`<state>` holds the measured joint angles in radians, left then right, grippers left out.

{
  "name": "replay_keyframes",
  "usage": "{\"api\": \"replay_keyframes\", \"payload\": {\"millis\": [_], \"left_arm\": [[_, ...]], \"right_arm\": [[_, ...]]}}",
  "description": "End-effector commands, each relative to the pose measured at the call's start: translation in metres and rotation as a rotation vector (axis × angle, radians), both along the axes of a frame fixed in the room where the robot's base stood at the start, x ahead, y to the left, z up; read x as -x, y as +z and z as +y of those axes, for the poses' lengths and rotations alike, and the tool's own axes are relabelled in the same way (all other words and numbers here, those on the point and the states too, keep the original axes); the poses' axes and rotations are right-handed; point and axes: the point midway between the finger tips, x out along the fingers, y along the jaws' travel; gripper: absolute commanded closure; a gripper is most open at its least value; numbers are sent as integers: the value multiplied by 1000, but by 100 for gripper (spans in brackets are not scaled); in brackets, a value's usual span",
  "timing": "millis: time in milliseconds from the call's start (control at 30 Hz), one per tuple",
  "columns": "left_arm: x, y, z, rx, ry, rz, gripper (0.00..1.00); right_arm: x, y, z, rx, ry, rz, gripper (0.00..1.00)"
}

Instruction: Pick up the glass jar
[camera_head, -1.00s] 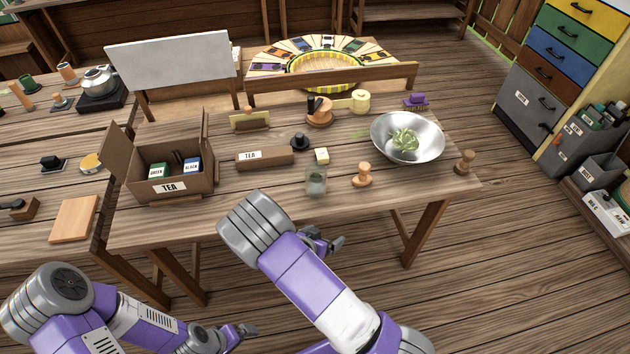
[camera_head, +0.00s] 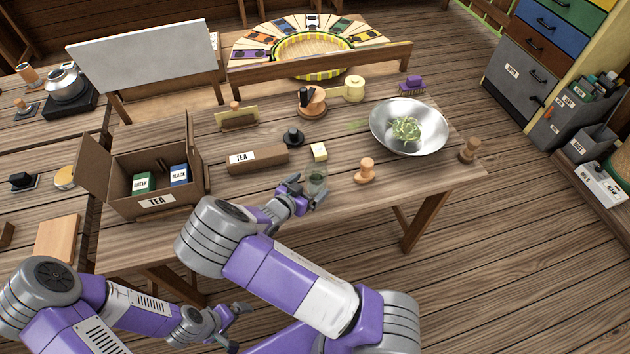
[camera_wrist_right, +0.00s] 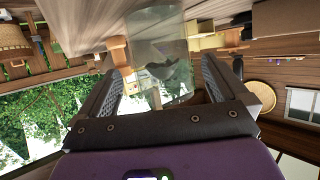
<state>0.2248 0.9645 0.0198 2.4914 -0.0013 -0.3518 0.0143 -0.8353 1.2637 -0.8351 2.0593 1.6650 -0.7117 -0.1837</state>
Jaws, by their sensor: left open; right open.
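The glass jar (camera_head: 317,181) stands upright near the front edge of the table, partly hidden by my right gripper. My right gripper (camera_head: 303,193) is open at the jar's near left side. In the right wrist view, the clear jar (camera_wrist_right: 158,38) appears at the top, in line with the gap between the spread fingers of the right gripper (camera_wrist_right: 157,80). I cannot tell whether a finger touches it. My left gripper (camera_head: 238,322) is open and empty, low in front of the table and well away from the jar.
A wooden stamp (camera_head: 365,171) stands just right of the jar, and a pale yellow block (camera_head: 319,152) lies behind it. A metal bowl (camera_head: 382,137) with a plant is at right.

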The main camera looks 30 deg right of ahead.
Motion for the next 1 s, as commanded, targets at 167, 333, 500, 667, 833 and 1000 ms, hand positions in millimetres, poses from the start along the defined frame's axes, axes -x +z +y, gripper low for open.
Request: {"api": "replay_keyframes", "payload": {"millis": [167,333,500,667,833,1000], "left_arm": [[0,-6,0,0,0,-1,0],[0,-9,0,0,0,-1,0],[0,-8,0,0,0,-1,0],[0,-8,0,0,0,-1,0],[0,-8,0,0,0,-1,0],[0,-8,0,0,0,-1,0]], "right_arm": [[-12,-10,-25,3,-1,1,0],[-19,-15,-37,1,0,0,0],[-19,-15,-38,0,1,0,0],[-19,-14,-38,0,1,0,15],[-19,-15,-38,0,1,0,41],[-19,-14,-38,0,1,-2,59]]}}
